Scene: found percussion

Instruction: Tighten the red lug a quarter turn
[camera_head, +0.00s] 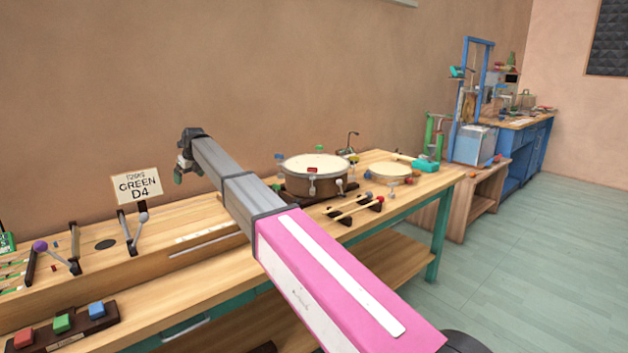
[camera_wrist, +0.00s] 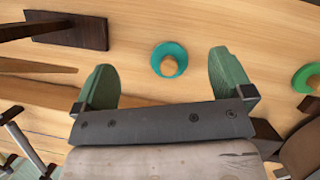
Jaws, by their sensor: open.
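A drum (camera_head: 315,190) with a brown shell and cream head sits on a dark base on the wooden workbench, in the head view. The red lug (camera_head: 312,170) is at the front of its rim, facing me. A green lug (camera_head: 319,148) shows at the back rim and a blue one (camera_head: 279,157) at the left. My gripper (camera_head: 179,172) is left of the drum, above the bench and apart from it. In the wrist view, its two green fingers are spread wide with nothing between them. The red lug is not seen in the wrist view.
A teal ring with a wooden knob (camera_wrist: 157,60) lies below the fingers; a green one (camera_wrist: 302,78) is at the right. A sign reading "GREEN D4" (camera_head: 137,186) stands left. Mallets (camera_head: 355,208) and a pale disc (camera_head: 391,170) lie near the drum. Coloured blocks (camera_head: 62,323) are front left.

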